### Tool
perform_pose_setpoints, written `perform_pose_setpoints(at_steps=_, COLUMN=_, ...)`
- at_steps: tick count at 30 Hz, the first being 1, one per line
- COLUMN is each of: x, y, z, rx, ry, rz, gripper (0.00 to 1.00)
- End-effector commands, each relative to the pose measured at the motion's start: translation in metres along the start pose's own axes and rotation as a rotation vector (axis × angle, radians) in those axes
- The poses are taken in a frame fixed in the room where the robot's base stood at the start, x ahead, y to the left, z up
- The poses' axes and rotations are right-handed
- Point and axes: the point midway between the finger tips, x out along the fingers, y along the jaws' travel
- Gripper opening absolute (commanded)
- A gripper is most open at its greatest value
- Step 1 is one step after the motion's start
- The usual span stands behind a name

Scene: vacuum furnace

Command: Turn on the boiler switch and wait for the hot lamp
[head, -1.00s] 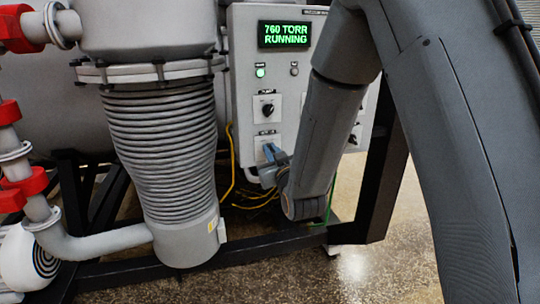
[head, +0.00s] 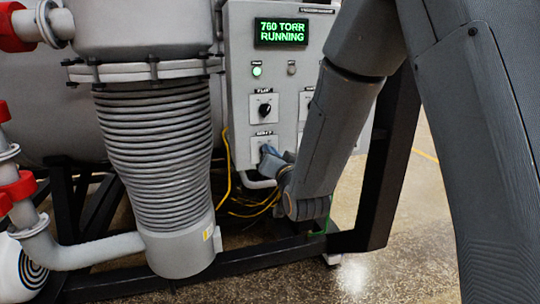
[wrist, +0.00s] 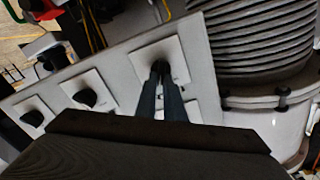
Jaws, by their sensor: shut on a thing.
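The grey control panel (head: 240,100) stands upright, with a lit green display reading "760 TORR RUNNING" (head: 281,32). My gripper (head: 267,154) is at the lower left switch (head: 257,141), whose label is too blurred to read. In the wrist view my two fingers (wrist: 160,76) are shut on that switch's dark knob (wrist: 160,66), in front of its white plate (wrist: 141,58). The fingers hide much of the knob, so its setting cannot be told. Under the display, the left lamp (head: 257,71) glows green and the right lamp (head: 291,69) is dark.
Another black knob (head: 264,109) sits just above the held switch. More knobs (wrist: 86,97) line the panel. A ribbed grey pump body (head: 157,150) stands close on the left. Yellow cables (head: 228,170) hang below, and a black frame post (head: 388,165) stands at right.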

Motion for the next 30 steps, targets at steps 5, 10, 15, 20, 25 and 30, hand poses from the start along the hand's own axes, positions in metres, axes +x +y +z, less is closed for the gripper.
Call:
perform_pose_setpoints(at_steps=5, x=0.0001, y=0.0002, z=-0.0002, rx=0.024, ry=0.000, rz=0.000, gripper=0.00)
perform_pose_setpoints(at_steps=10, x=0.0001, y=0.0002, z=-0.0004, rx=0.029, ry=0.000, rz=0.000, gripper=0.00)
perform_pose_setpoints(at_steps=15, x=0.0001, y=0.0002, z=-0.0005, rx=0.029, ry=0.001, rz=0.000, gripper=0.00)
perform_pose_setpoints(at_steps=20, x=0.0001, y=0.0002, z=-0.0004, rx=0.028, ry=0.001, rz=0.000, gripper=0.27)
perform_pose_setpoints(at_steps=25, x=0.0000, y=0.0003, z=-0.0003, rx=0.028, ry=0.000, rz=0.000, gripper=0.27)
perform_pose_setpoints(at_steps=30, x=-0.0023, y=0.0002, z=-0.0003, rx=0.028, ry=0.001, rz=0.000, gripper=0.27)
